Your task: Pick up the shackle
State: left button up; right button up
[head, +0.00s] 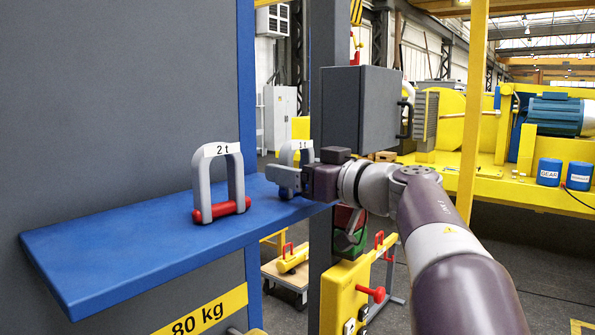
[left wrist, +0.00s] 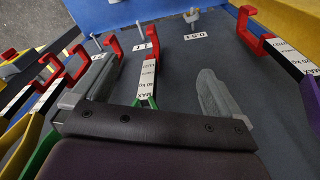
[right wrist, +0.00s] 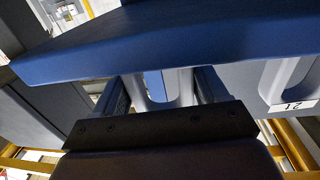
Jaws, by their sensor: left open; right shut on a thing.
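The grey shackle with a white label reading 1 t (head: 296,146) stands upright at the right end of the blue shelf (head: 130,247). My right gripper (head: 284,179) is shut on this shackle and hides much of its lower part. In the right wrist view the shackle's grey curved body (right wrist: 166,95) is between the two fingers. A larger grey shackle labelled 2 t (head: 236,172), with a red pin, stands apart to the left on the shelf. My left gripper (left wrist: 160,62) is open and empty; it shows only in the left wrist view.
A dark grey panel (head: 110,110) rises behind the shelf. A grey box (head: 360,105) hangs on a dark post at the shelf's right end. The left wrist view shows several red hooks (left wrist: 140,50) with labelled straps close to the left fingers.

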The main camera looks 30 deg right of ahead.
aim_at(304, 143)
jog(key=r, duration=0.4)
jog(key=shift+s+d+r, duration=0.25)
jog(key=shift+s+r, duration=0.05)
jog(key=shift+s, duration=0.1)
jog(key=s+d+r, duration=0.3)
jog(key=s+r, duration=0.3)
jog(key=s, duration=0.4)
jog(key=shift+d+r, duration=0.2)
jog(key=shift+d, duration=0.15)
jog(key=shift+s, duration=0.1)
